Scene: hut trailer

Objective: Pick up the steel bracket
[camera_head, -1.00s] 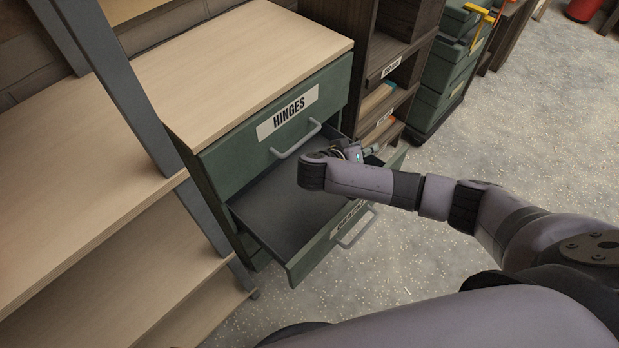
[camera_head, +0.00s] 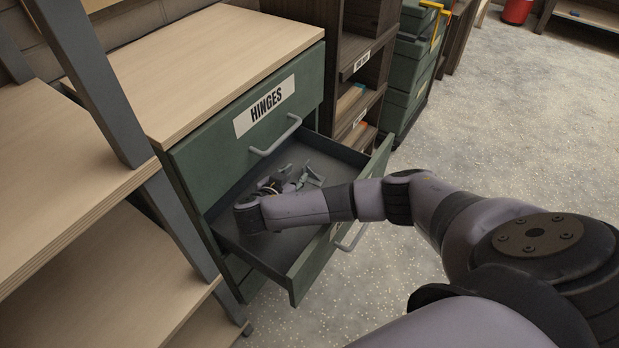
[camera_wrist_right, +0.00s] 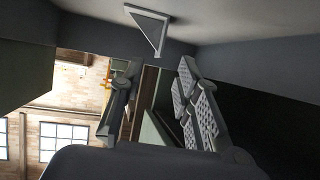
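The steel bracket (camera_wrist_right: 150,27) is a grey triangular piece in the right wrist view. It lies on the drawer floor, near the drawer's inner wall. My right gripper (camera_wrist_right: 160,68) is open, with its two fingers apart and nothing between them. The bracket is just beyond the fingertips and apart from them. In the head view my right gripper (camera_head: 306,178) is low inside the open drawer (camera_head: 335,150). I cannot clearly tell the bracket from the fingers there. My left gripper is not in view.
The closed HINGES drawer (camera_head: 225,130) with its handle is right above the open one. A wooden shelf (camera_head: 60,170) with grey posts stands at the left. Dark shelving (camera_head: 350,70) stands behind. The floor at the right is clear.

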